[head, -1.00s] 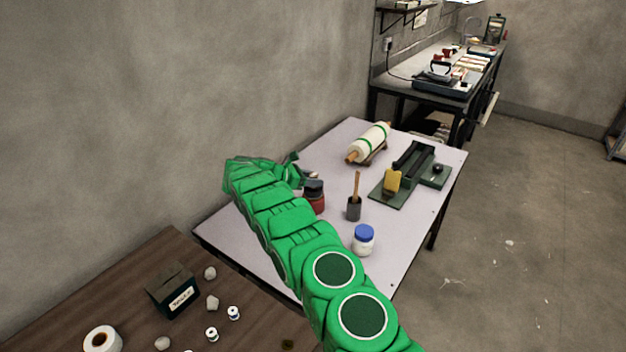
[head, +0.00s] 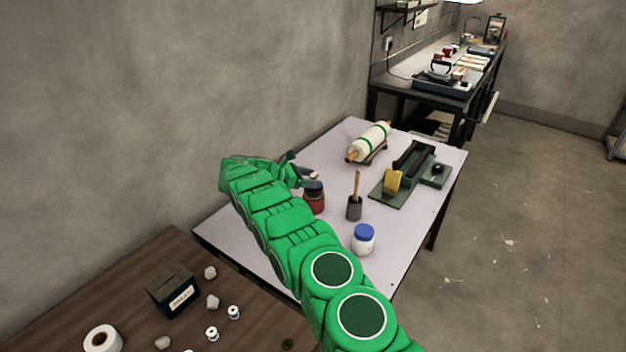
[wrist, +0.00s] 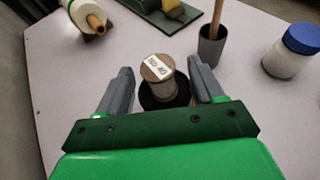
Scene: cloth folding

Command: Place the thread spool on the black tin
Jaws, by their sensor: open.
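The thread spool (wrist: 157,76), pale with a paper label on its wooden end, is in the middle of the wrist view. It stands on or just over a round black thing (wrist: 178,96), which looks like the black tin; I cannot tell if they touch. My gripper (wrist: 160,65) is open, with one grey finger on each side of the spool and visible gaps between. In the head view my gripper (head: 304,171) is over the far left part of the pale table, and my green arm hides much of that area.
A red jar with a dark lid (head: 314,198) stands beside my gripper. The pale table (head: 405,235) also holds a brush cup (head: 354,208), a blue-lidded jar (head: 363,240), a roller (head: 369,142) and a green tool base (head: 388,198). Small spools and a box (head: 172,290) sit on the brown table.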

